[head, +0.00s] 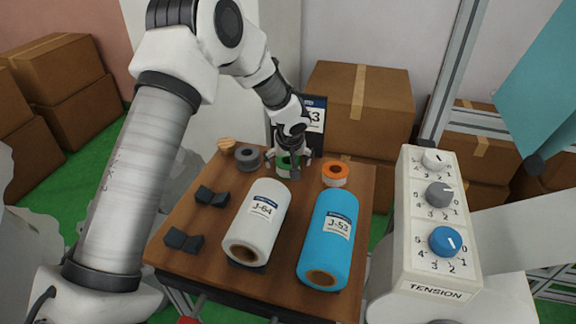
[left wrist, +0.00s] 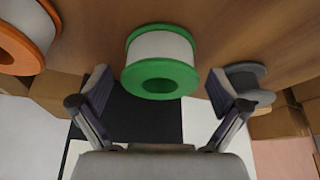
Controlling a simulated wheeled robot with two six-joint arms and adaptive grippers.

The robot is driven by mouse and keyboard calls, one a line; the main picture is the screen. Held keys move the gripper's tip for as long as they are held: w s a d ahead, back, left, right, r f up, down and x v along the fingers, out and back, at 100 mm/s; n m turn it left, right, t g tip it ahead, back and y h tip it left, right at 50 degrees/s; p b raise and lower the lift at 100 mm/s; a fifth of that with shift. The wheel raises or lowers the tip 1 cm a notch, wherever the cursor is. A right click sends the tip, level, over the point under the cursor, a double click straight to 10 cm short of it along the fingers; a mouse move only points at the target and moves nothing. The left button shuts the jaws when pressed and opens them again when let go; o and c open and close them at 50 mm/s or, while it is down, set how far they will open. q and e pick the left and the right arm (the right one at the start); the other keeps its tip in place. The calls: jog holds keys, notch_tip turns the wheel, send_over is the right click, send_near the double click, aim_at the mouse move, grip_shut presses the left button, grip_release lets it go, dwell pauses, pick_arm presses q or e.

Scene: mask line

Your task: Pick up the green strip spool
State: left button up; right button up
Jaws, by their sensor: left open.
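The green strip spool (head: 284,169) stands on the wooden table near its back edge, partly covered by my left gripper in the head view. In the left wrist view the spool (left wrist: 160,62) shows a green flange, a dark core hole and a white winding. My left gripper (head: 289,160) is open above and around the spool. In the left wrist view its two fingers (left wrist: 160,88) stand apart, one on each side of the spool, with gaps between. My right gripper is not in view.
An orange spool (head: 335,173) stands right of the green one, and a grey spool (head: 248,157) stands left. A white roll (head: 258,222), a blue roll (head: 329,238) and black blocks (head: 211,196) lie in front. A tension panel (head: 432,225) stands at the right.

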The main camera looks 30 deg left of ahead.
pick_arm(q)
jog(key=shift+f, duration=0.15)
jog(key=c, duration=1.3)
